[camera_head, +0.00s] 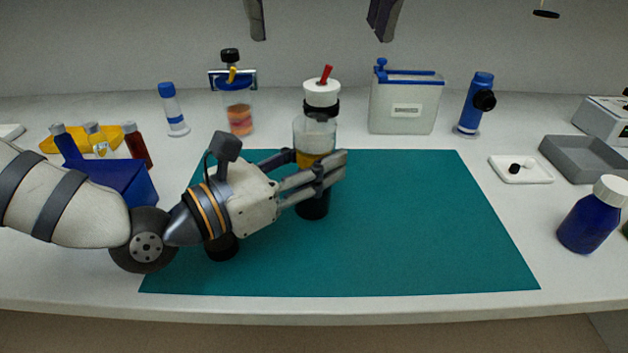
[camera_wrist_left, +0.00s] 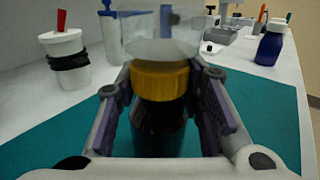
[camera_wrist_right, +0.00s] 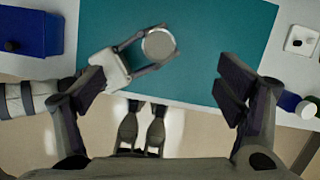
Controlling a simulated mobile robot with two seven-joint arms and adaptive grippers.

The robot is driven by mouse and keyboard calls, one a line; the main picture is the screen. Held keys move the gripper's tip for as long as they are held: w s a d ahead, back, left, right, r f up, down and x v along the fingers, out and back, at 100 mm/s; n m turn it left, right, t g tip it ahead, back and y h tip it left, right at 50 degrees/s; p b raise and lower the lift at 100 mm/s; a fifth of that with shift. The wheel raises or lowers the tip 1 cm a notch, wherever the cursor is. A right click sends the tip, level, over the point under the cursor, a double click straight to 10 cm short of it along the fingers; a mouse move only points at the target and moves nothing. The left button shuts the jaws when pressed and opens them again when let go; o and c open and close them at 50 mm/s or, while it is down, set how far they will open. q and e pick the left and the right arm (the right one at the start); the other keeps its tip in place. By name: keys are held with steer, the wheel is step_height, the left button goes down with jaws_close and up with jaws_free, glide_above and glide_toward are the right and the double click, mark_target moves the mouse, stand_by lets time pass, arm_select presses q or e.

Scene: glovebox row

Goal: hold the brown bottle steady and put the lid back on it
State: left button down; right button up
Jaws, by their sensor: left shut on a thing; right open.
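A dark bottle (camera_head: 313,207) stands upright on the teal mat (camera_head: 420,220), with a yellow-orange collar and a clear upper part. My left gripper (camera_head: 336,168) is shut around it from the left. The left wrist view shows its collar (camera_wrist_left: 160,80) between the fingers; the brown tint is hard to make out. From above, the right wrist view shows its round pale top (camera_wrist_right: 158,44). A black round piece (camera_head: 222,247), possibly the lid, is partly hidden under my left gripper. My right gripper (camera_head: 320,20) is open and empty, high above the bench.
A white cup with a red stick (camera_head: 321,95) stands close behind the bottle. A clear tank (camera_head: 403,105) and a blue device (camera_head: 477,105) are farther back. A blue bottle (camera_head: 588,225) and a grey tray (camera_head: 582,158) are at right. The mat's right half is clear.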

arm_select(q)
steer(key=shift+f, duration=0.35)
arm_select(e)
steer(key=shift+v, duration=1.5)
arm_select(q)
steer(key=c, duration=1)
jaws_free()
steer(key=shift+r, duration=0.15)
steer(key=v, duration=1.2)
